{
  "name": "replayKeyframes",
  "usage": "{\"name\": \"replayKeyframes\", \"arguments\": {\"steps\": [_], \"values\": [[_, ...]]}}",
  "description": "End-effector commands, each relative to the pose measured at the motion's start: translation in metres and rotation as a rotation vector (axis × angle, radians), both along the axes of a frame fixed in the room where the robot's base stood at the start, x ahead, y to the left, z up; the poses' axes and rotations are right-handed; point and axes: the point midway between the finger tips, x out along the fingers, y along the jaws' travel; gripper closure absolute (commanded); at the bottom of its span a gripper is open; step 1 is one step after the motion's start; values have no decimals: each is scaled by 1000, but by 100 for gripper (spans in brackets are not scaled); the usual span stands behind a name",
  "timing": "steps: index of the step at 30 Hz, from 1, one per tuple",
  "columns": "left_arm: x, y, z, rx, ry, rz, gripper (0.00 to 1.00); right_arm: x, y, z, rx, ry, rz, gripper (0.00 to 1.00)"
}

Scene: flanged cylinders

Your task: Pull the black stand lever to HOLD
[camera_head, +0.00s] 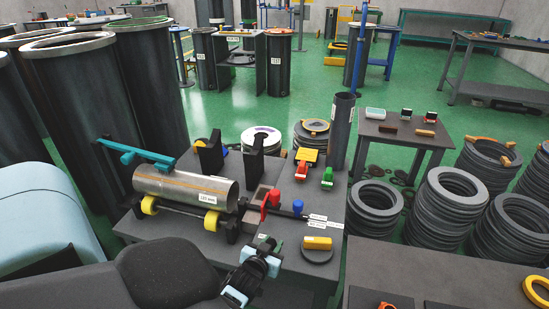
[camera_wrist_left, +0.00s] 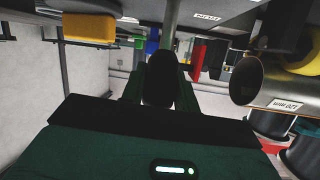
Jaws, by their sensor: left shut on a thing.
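The black stand lever shows in the left wrist view as a dark rounded grip (camera_wrist_left: 160,78) on a grey rod. My left gripper (camera_wrist_left: 160,100) is shut around this grip, with one dark finger on each side. In the head view my left gripper (camera_head: 264,250) is at the front of the stand bench, and it hides most of the lever. The stand carries a grey metal cylinder (camera_head: 185,187) lying on yellow rollers; the cylinder also shows at the right of the left wrist view (camera_wrist_left: 275,82). Small white labels (camera_head: 318,217) lie to the right of my gripper. My right gripper is not in view.
A red handle (camera_head: 270,200) and a blue knob (camera_head: 298,206) stand close behind my gripper. A yellow block on a dark disc (camera_head: 317,243) is just right. A teal bar (camera_head: 133,152) sits above the cylinder's left end. Stacked rings (camera_head: 446,206) stand at the right.

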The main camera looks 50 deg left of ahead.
Motion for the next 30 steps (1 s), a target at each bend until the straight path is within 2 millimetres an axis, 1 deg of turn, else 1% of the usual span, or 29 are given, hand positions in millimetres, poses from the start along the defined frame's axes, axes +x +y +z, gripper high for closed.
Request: {"name": "replayKeyframes", "arguments": {"steps": [1, 16, 17, 21, 30], "values": [[-2, -2, -5, 1, 2, -1, 100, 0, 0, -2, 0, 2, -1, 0], [-4, -2, -4, 10, -12, 0, 100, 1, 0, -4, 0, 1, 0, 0], [-4, -2, -5, 10, -12, 0, 67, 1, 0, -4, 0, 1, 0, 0], [-3, -2, -4, 10, -14, 0, 49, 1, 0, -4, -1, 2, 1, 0], [-2, -1, -2, 11, -17, 1, 48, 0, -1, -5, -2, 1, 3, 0]]}}
